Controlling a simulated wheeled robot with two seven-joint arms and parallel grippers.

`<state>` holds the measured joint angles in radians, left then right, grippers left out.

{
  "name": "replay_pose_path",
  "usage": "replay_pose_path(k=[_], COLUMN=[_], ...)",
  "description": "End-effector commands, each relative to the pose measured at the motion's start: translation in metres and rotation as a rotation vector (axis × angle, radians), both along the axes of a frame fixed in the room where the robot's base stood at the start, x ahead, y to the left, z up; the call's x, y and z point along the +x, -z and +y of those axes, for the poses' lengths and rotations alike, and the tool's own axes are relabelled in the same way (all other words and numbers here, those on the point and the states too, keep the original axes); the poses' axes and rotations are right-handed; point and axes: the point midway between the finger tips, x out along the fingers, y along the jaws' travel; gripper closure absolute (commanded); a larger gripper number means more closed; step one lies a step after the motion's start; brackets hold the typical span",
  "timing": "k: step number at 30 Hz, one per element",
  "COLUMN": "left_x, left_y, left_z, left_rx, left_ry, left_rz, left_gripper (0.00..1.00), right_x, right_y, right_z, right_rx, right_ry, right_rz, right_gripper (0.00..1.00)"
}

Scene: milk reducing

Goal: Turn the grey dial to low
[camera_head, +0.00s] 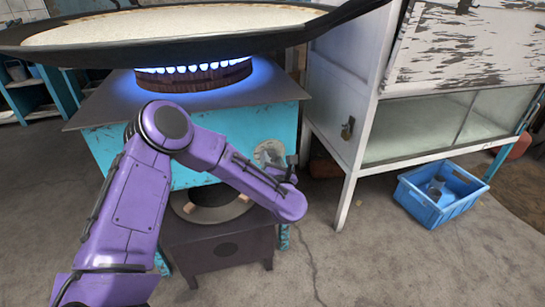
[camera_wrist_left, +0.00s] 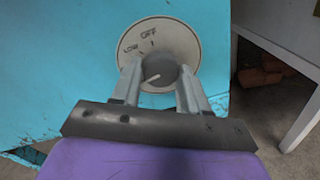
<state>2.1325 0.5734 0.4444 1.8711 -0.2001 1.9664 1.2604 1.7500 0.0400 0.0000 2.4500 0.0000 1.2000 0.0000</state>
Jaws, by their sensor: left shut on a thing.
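The grey dial (camera_wrist_left: 158,75) is on the turquoise front of the stove (camera_head: 110,140). Its round plate (camera_wrist_left: 180,38) reads "OFF" at the top and "LOW" to the upper left. A pale pointer mark on the dial points to the lower left in the left wrist view. My left gripper (camera_wrist_left: 160,92) is shut on the dial, one finger on each side. In the head view the plate (camera_head: 268,151) shows just beyond my left gripper (camera_head: 285,168), which hides most of the dial. My right gripper is not in view.
A wide black pan (camera_head: 180,52) of milk sits above blue burner flames (camera_head: 195,69). A white cabinet (camera_head: 345,95) stands to the right of the stove. A blue crate (camera_head: 440,193) is on the floor at right.

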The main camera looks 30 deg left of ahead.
Motion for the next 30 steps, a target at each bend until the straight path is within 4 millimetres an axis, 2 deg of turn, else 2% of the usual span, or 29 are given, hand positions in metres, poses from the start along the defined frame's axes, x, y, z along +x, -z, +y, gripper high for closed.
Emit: replay_pose_path(k=[1,15,30], left_x=[-0.001,-0.001,-0.001], left_y=[-0.004,-0.004,-0.003], left_z=[-0.001,-0.001,-0.001], left_rx=[0.029,0.320,0.575], left_ry=[0.001,0.002,0.002], left_rz=[0.036,0.377,0.678], left_gripper=[0.86,0.86,0.86], right_x=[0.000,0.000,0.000], right_y=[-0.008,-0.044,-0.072], right_z=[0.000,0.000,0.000], right_rx=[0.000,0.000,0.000], right_ry=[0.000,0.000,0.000], right_rz=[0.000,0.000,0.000], right_gripper=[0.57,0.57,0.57])
